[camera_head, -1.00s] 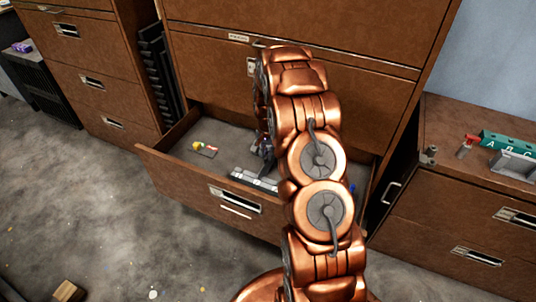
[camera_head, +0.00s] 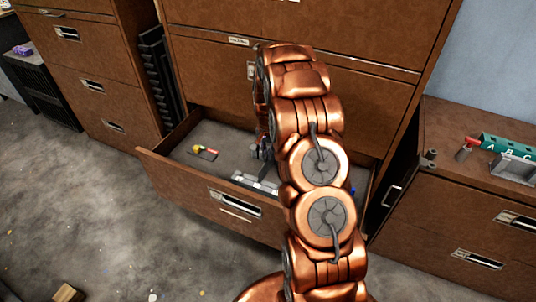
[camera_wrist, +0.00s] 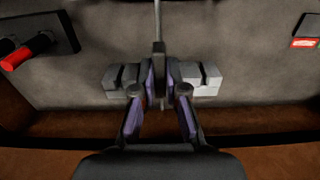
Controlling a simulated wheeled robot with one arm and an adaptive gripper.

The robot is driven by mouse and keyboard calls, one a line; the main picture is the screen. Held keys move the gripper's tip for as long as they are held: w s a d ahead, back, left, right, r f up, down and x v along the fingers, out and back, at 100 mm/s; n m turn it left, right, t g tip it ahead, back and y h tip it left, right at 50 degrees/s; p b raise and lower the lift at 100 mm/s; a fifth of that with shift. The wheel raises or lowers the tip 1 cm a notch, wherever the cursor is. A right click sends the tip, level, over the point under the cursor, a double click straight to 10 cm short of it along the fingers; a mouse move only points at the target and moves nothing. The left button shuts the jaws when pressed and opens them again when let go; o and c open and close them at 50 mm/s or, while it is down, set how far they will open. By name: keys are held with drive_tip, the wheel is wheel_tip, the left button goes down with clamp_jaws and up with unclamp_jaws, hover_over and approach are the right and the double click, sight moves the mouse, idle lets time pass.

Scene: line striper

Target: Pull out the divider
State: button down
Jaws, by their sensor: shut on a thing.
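The divider (camera_wrist: 158,50) shows in the wrist view as a narrow dark grey piece seen edge-on, with a thin grey strip running up from it. My gripper (camera_wrist: 160,78) is shut on it, with the purple-padded fingers on both sides. Pale grey slotted blocks flank it, a left block (camera_wrist: 118,78) and a right block (camera_wrist: 200,78), on the drawer floor. In the head view my gripper (camera_head: 264,150) is inside the open drawer (camera_head: 180,188), behind the grey blocks (camera_head: 250,181). My arm hides much of it, and the divider cannot be made out there.
A dark pad with a red cylinder (camera_wrist: 30,50) lies left in the drawer; a red-and-white label (camera_wrist: 304,43) is at right. The drawer's brown front wall is close to my gripper. A low cabinet (camera_head: 450,190) with a teal block (camera_head: 505,150) stands right.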

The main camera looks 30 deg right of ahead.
drive_tip(key=shift+r, duration=2.9)
